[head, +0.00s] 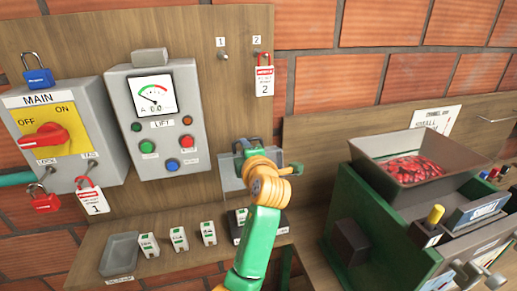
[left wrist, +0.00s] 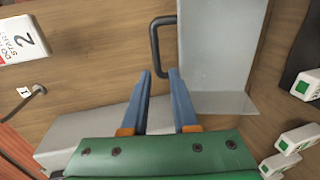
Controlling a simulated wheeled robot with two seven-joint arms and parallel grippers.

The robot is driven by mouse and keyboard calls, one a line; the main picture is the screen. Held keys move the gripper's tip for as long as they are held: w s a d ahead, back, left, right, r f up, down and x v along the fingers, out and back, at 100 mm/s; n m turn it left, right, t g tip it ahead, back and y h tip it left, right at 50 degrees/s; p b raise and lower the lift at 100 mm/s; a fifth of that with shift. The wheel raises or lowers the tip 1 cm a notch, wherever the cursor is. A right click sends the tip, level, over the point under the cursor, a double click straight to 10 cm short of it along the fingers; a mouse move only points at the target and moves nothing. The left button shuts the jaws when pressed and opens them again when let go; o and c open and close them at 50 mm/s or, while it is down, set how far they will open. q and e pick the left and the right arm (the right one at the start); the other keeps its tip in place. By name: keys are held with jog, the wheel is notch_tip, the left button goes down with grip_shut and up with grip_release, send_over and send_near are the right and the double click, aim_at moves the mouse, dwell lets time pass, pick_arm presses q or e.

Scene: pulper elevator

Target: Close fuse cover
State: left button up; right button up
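The fuse cover (head: 233,180) is a pale, see-through panel in the middle of the wooden board, partly hidden by my left arm. In the left wrist view the cover (left wrist: 222,50) fills the upper middle, with a dark U-shaped handle (left wrist: 156,45) at its left edge. My left gripper (left wrist: 160,73) has two blue fingers, apart with a gap between them. The handle is just beyond the fingertips; I cannot tell whether they touch it. Nothing shows held. In the head view the green and orange left arm reaches up to the cover. My right gripper is not in view.
A MAIN switch box (head: 62,130) and a LIFT panel (head: 157,115) hang on the left. Several white fuses (head: 178,239) and a grey tray (head: 120,253) sit on the shelf below. A green machine with a hopper (head: 425,165) stands right.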

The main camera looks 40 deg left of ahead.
pick_arm(q)
jog(key=s+d+r, duration=0.4)
jog(key=shift+d, duration=0.35)
jog(key=shift+w, duration=0.1)
dwell(0.4)
